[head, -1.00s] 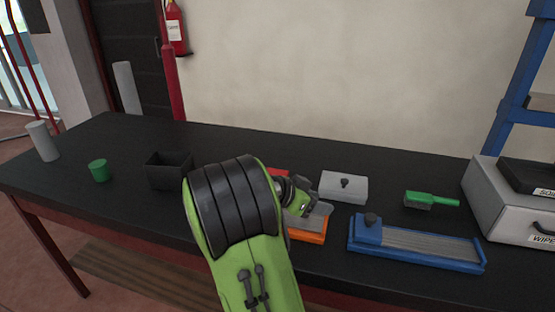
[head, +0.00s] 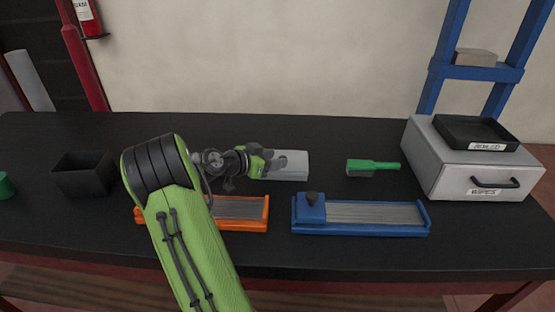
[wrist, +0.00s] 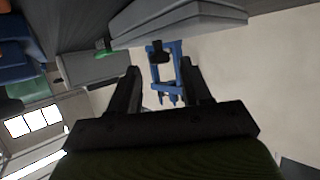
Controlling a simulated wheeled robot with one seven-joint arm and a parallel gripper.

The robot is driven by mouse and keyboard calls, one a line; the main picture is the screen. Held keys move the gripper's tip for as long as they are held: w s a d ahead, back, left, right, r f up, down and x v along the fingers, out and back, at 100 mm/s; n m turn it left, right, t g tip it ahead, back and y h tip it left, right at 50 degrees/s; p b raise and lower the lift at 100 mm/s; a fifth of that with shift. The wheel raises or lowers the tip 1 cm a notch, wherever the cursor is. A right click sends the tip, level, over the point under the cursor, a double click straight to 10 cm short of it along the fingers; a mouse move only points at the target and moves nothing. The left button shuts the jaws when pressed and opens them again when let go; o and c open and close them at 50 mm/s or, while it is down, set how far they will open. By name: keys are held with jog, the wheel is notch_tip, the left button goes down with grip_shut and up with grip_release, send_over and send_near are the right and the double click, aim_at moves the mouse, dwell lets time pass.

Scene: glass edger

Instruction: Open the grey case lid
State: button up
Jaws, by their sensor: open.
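The grey case (head: 292,173) lies on the black table, behind the orange and blue trays. Its lid looks shut. My gripper (head: 277,160) reaches in from the left, with its fingers over the case's left part; they hide the lid's knob in the head view. In the wrist view, which is upside down, the grey case (wrist: 185,22) is at the top and its dark knob (wrist: 159,51) points down. My gripper (wrist: 161,68) is open and empty there; the knob appears in line with the gap, near the fingertips. I cannot tell whether they touch it.
The orange tray (head: 240,226) lies partly behind my arm. The blue tray (head: 375,230) lies in front of the case. A green brush (head: 373,166) and a white drawer unit (head: 455,178) stand to the right. A black bin (head: 83,178) stands left.

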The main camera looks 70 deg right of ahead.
jog(key=shift+x, duration=1.2)
grip_shut()
